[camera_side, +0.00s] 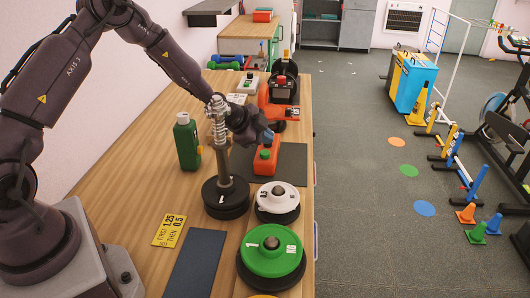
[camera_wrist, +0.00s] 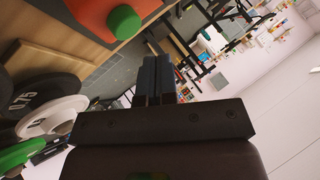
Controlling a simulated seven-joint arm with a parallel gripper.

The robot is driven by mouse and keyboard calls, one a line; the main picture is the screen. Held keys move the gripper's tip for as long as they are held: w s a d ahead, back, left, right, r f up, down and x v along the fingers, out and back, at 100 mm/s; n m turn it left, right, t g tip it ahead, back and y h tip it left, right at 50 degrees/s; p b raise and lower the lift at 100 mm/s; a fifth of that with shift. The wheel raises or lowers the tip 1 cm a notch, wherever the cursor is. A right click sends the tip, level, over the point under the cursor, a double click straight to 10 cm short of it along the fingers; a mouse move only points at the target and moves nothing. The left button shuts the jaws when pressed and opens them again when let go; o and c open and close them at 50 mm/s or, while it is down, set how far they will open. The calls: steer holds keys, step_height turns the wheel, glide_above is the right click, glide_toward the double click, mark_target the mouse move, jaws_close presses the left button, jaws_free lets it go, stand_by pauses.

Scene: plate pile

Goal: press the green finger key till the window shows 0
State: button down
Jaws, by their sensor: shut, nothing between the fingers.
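An orange box (camera_side: 264,160) stands on a dark mat on the wooden bench in the side view. The wrist view shows part of the orange box (camera_wrist: 92,14) at the top, with a round green key (camera_wrist: 123,22) standing out from it. I cannot see a window or a number on the box. My gripper (camera_side: 269,136) is just above the box in the side view. In the wrist view its fingers (camera_wrist: 154,76) are together and empty, apart from the green key.
A spring-topped post on a black base (camera_side: 225,200), a white weight plate (camera_side: 262,204) and a green one (camera_side: 256,262) stand nearer the camera. A green bottle (camera_side: 187,145) is left of the post. A yellow card (camera_side: 169,231) lies in front. More equipment stands behind the box.

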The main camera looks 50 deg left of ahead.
mark_target(265, 153)
steer(key=shift+f, duration=0.7)
stand_by(1.6)
steer(key=shift+f, duration=0.4)
steer(key=shift+f, duration=0.65)
stand_by(0.6)
stand_by(0.3)
steer(key=shift+r, duration=1.05)
steer(key=shift+r, duration=0.1)
steer(key=shift+r, duration=2.4)
